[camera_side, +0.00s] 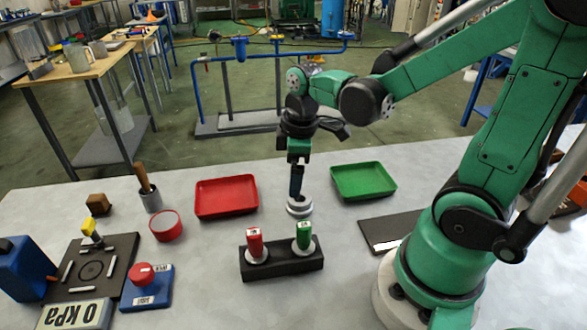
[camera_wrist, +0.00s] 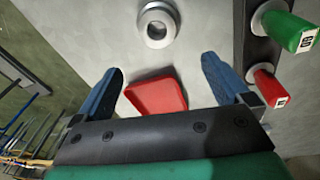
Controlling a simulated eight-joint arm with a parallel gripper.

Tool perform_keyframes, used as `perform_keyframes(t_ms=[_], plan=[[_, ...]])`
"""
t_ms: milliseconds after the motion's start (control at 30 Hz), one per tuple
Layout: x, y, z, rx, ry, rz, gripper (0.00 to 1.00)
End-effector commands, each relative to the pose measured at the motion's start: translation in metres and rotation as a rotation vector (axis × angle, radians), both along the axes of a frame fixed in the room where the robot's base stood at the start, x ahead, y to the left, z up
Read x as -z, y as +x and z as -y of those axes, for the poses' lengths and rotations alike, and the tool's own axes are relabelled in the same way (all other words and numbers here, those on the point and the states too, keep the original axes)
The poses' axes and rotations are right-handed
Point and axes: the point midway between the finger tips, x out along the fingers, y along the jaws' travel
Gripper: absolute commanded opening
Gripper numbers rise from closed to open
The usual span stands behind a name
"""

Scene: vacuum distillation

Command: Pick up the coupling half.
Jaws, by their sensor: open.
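The coupling half is a silver-grey round metal piece with a central hole. It stands on the grey table below my gripper in the side view (camera_side: 300,207) and at the top middle of the wrist view (camera_wrist: 148,34). My gripper (camera_side: 296,192) points down just above it or close behind it; the exact gap is hard to tell. In the wrist view, the blue fingers of my gripper (camera_wrist: 162,64) are spread apart with nothing between them. The coupling half lies beyond the fingertips there, apart from both.
A red tray (camera_side: 226,212) and a green tray (camera_side: 363,195) lie either side. A black block (camera_side: 281,275) in front holds a red-capped (camera_side: 256,243) and a green-capped piece (camera_side: 304,236).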

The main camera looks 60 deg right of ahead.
Motion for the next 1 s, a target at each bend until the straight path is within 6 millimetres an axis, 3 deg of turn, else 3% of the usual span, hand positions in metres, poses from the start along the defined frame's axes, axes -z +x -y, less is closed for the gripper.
perform_keyframes(t_ms=[233,700,1000], plan=[[0.019,-0.004,0.012,-0.147,0.015,-0.117,0.96],[0.063,-0.004,0.012,-0.154,0.015,-0.118,0.96],[0.074,-0.005,0.012,-0.153,0.015,-0.116,0.96]])
